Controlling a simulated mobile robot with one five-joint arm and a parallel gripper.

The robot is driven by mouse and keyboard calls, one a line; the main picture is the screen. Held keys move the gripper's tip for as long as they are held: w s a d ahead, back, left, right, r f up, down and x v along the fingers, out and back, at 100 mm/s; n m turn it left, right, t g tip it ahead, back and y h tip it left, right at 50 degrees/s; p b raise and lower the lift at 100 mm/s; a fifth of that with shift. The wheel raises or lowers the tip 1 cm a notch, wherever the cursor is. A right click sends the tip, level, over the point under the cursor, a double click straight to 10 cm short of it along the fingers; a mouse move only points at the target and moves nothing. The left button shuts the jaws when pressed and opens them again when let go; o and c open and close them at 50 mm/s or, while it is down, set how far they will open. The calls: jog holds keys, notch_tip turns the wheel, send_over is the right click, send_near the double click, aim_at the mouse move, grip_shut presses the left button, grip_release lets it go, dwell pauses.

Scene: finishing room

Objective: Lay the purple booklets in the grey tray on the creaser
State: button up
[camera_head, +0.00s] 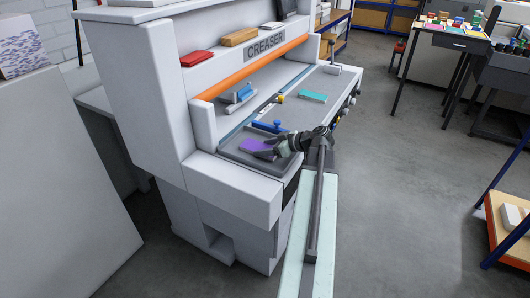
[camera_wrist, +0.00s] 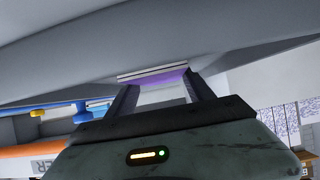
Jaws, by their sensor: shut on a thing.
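A purple booklet (camera_head: 256,146) is at the grey tray (camera_head: 232,150) at the near end of the creaser (camera_head: 232,205). My gripper (camera_head: 273,148) reaches in from the right and is shut on the booklet's right side. In the wrist view the booklet (camera_wrist: 165,76) shows its pale edge between the two fingertips (camera_wrist: 163,88), with a grey surface close beyond it. I cannot tell whether the booklet touches the tray floor. I see no other purple booklet.
A blue bar-like part (camera_head: 268,126) sits just behind the tray. A teal booklet (camera_head: 313,96) lies farther back on the creaser bed. A blue and grey piece (camera_head: 237,96) is at the left. Red (camera_head: 196,58) and tan (camera_head: 239,37) blocks lie on the upper shelf.

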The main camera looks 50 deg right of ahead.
jog(key=o, duration=1.6)
jog(key=shift+s, duration=0.1)
jog(key=shift+r, duration=0.25)
jog(key=p+v, duration=0.5)
jog(key=v, duration=0.5)
jog(key=shift+s+d+r, duration=0.1)
jog(key=shift+s+r, duration=0.1)
jog(key=shift+s, duration=0.05)
jog(key=shift+s+d+r+p, duration=0.15)
jog(key=shift+s+p, duration=0.25)
jog(key=shift+s, duration=0.2)
